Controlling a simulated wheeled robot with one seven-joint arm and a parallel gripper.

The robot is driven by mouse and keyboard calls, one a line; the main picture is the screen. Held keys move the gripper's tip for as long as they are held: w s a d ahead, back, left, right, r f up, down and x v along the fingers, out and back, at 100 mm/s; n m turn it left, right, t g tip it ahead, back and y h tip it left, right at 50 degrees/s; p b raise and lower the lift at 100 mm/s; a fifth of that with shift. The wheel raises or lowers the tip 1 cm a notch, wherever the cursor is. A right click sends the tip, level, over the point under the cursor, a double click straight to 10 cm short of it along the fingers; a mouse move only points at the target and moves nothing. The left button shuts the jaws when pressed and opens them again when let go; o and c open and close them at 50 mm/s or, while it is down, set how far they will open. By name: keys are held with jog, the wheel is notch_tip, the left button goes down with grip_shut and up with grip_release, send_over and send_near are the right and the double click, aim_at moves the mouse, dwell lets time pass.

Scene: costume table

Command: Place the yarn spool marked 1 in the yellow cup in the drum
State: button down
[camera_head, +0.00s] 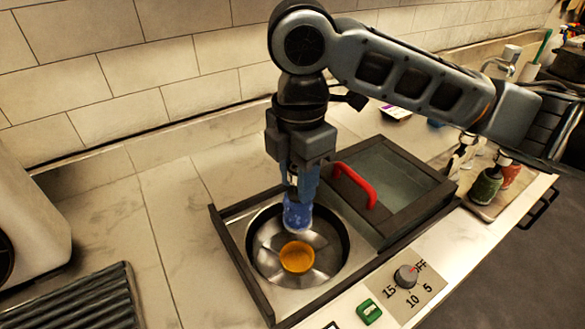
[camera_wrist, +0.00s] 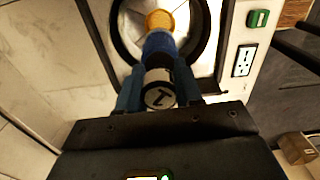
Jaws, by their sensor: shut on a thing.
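A blue yarn spool (camera_head: 297,216) is held in my gripper (camera_head: 303,190). In the wrist view the blue spool (camera_wrist: 160,45) shows a pale end face marked 1 between the two blue fingers of my gripper (camera_wrist: 160,88). The drum (camera_head: 268,263) is a round metal well with a dark rim. The yellow cup (camera_head: 297,258) stands inside the drum, and it also shows in the wrist view (camera_wrist: 160,20). The spool hangs over the drum, behind and above the cup in the head view. Whether it touches the cup is unclear.
A glass lid with a red handle (camera_head: 356,186) lies right of the drum. A dial (camera_head: 406,277) and a green switch (camera_head: 369,311) are at the front. Green spool (camera_head: 486,187) and red spool (camera_head: 510,174) stand on a tray at right. The left counter is mostly clear.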

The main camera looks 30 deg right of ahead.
aim_at(298, 208)
jog(key=shift+f+b, duration=2.5)
jog(key=shift+f, duration=0.4)
notch_tip(298, 208, down, 7)
jog(key=b, duration=0.4)
jog(key=shift+f+b, duration=0.2)
jog(key=shift+b, duration=0.15)
jog(key=shift+f+b, duration=0.3)
jog(key=shift+f, duration=0.15)
jog(key=shift+c, duration=1.3)
grip_release()
jog(key=shift+r+p, duration=3.1)
jog(key=shift+r, duration=0.45)
